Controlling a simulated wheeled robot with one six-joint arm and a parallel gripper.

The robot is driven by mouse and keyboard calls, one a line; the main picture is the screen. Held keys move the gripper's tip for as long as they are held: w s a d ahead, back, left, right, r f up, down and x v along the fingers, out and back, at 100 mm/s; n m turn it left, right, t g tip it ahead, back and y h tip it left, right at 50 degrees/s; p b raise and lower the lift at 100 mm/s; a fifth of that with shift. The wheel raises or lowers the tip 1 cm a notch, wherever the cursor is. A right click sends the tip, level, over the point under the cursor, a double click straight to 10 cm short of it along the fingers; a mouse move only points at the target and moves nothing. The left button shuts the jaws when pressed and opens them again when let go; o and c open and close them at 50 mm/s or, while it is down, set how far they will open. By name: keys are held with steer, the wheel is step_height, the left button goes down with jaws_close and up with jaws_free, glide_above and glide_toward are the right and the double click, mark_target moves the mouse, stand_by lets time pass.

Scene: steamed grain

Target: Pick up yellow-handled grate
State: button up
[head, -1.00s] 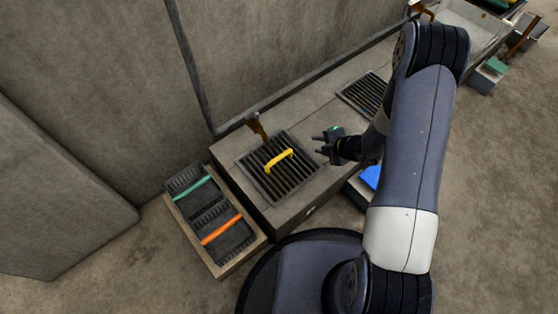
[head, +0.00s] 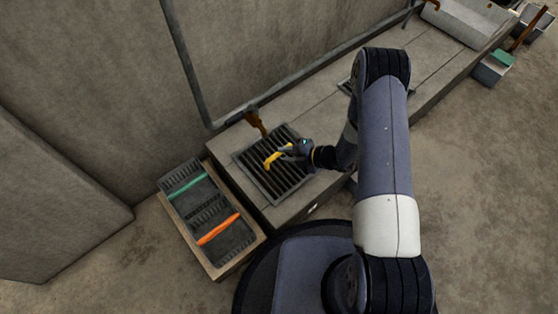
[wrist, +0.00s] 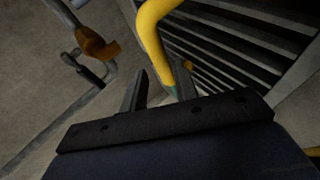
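The yellow-handled grate (head: 288,179) lies flat over an opening in the concrete counter in the head view. Its dark bars also show at the upper right of the wrist view (wrist: 232,47). Its yellow handle (head: 272,160) is a raised bar across the middle, and it curves down between my fingers in the wrist view (wrist: 152,35). My gripper (head: 284,151) is at the right end of the handle in the head view. Its two fingers (wrist: 160,88) are apart, with a gap between the left finger and the handle. Contact with the right finger is unclear.
A crate (head: 252,244) holding grates with green and orange handles stands left of the counter. A brown-handled lever (head: 255,122) rises behind the grate, near a wall pipe (head: 187,65). A second grate is partly hidden behind my arm.

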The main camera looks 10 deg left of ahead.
mark_target(281, 154)
steer(key=b+x, duration=0.1)
steer(key=x, duration=0.1)
steer(key=b+x, duration=0.1)
steer(key=x, duration=0.1)
steer(key=shift+w+f, duration=0.25)
steer(key=shift+f, duration=0.15)
steer(key=shift+a, duration=0.1)
steer(key=shift+c, duration=0.4)
jaws_close()
steer(key=shift+r, duration=0.15)
